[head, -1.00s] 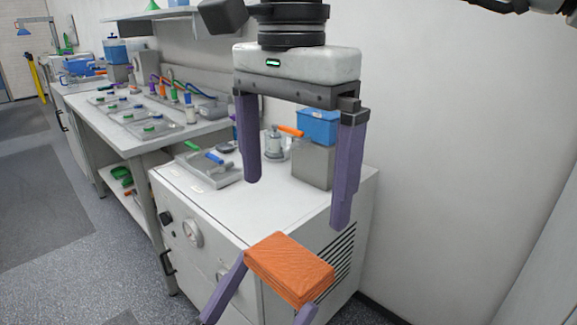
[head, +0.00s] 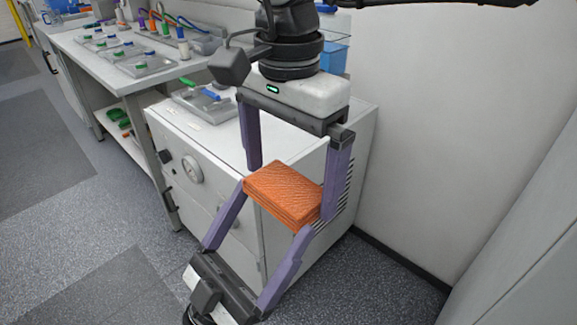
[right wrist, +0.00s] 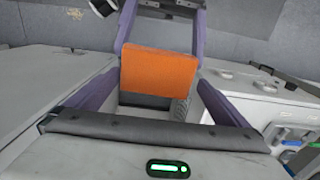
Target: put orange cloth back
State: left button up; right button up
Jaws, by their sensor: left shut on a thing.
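The orange cloth (head: 283,190) is a folded, flat rectangular pad, held in the air in front of the white cabinet. My left gripper (head: 277,207) comes up from the lower left and is shut on the cloth, one finger at each side. My right gripper (head: 291,188) hangs from above with its fingers wide apart. Its fingertips are beside the cloth's far part, one near each side. In the right wrist view the cloth (right wrist: 158,72) lies between the right fingers' tips, with the left gripper's fingers beyond it. Whether the right fingers touch the cloth is unclear.
The white cabinet (head: 190,215) with a gauge stands just behind the grippers. On it are a tray (head: 205,103) and a blue-topped container (head: 334,58), partly hidden by my right gripper. A bench (head: 80,58) with several trays stands at left. Floor is clear at lower right.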

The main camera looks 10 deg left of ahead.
jog(key=c, duration=0.9)
pick_arm(q)
jog(key=o, duration=0.9)
jog(key=shift+d, duration=0.1)
pick_arm(e)
jog(key=shift+o, duration=0.2)
jog(key=shift+a, duration=0.1)
pick_arm(q)
jog(key=shift+o, duration=0.6)
jog(key=shift+f, duration=0.1)
